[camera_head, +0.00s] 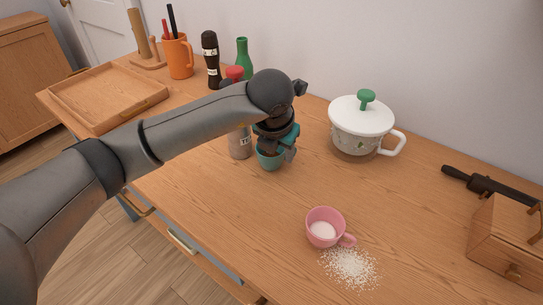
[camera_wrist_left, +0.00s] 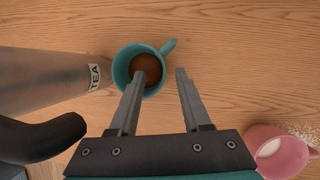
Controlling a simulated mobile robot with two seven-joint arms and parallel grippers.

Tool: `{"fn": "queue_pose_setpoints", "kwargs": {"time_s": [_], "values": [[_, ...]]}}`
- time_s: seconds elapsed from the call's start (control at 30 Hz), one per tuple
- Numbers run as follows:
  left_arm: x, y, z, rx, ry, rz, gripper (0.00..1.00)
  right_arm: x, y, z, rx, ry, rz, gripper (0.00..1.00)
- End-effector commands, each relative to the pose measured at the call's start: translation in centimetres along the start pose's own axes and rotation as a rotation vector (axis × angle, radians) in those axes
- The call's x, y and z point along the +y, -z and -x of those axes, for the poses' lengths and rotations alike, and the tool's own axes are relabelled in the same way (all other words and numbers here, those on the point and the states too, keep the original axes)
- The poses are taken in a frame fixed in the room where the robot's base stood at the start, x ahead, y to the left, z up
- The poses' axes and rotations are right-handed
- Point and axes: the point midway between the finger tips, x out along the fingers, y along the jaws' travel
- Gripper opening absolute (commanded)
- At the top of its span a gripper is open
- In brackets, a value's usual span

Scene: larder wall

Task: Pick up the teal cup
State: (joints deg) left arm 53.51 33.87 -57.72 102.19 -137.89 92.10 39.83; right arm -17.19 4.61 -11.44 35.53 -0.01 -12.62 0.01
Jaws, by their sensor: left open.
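The teal cup (camera_head: 268,161) stands on the wooden counter, partly hidden under my left gripper (camera_head: 281,148) in the head view. In the left wrist view the teal cup (camera_wrist_left: 121,70) holds something brown, and its handle points to the upper right. My left gripper (camera_wrist_left: 160,76) is open above the cup. In that view its left finger overlaps the cup's opening and its right finger lies outside the right wall. I cannot tell how far the fingertips are above the rim. My right gripper is in neither view.
A grey bottle (camera_head: 239,144), labelled TEA in the wrist view, stands close left of the cup. A pink cup (camera_head: 321,230) stands near spilled white grains (camera_head: 349,267). A lidded pot (camera_head: 361,132) stands behind right. Bare counter lies between them.

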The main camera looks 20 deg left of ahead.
Motion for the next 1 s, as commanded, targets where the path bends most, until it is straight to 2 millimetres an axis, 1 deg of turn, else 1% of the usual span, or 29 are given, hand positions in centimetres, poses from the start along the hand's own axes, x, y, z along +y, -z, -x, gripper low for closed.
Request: {"fn": "queue_pose_setpoints", "kwargs": {"time_s": [0.03, 0.1, 0.2, 0.3, 0.47, 0.57, 0.9, 1.0], "values": [[-0.2, 0.1, -1.0, 0.003, 0.001, 0.000, 0.48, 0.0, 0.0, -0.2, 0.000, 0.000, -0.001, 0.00], [-0.2, 0.1, -2.0, 0.002, 0.001, 0.000, 0.48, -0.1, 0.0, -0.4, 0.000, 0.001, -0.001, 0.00], [-0.2, 0.1, -2.9, 0.001, 0.000, 0.000, 0.48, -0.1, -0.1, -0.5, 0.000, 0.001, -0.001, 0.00], [-0.2, 0.0, -3.2, -0.001, 0.001, -0.001, 0.48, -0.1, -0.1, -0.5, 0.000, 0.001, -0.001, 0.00], [-0.2, 0.0, -3.2, -0.001, 0.001, -0.002, 0.48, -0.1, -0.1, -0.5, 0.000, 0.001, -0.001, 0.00], [-0.2, 0.0, -3.2, -0.001, 0.001, -0.001, 0.39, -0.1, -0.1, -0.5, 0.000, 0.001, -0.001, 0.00], [-0.2, 0.0, -3.1, -0.001, 0.001, -0.001, 0.01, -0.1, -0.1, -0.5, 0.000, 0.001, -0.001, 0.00], [-0.2, 0.0, -3.1, -0.001, 0.001, -0.001, 0.00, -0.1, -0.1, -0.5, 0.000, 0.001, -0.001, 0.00]]}}
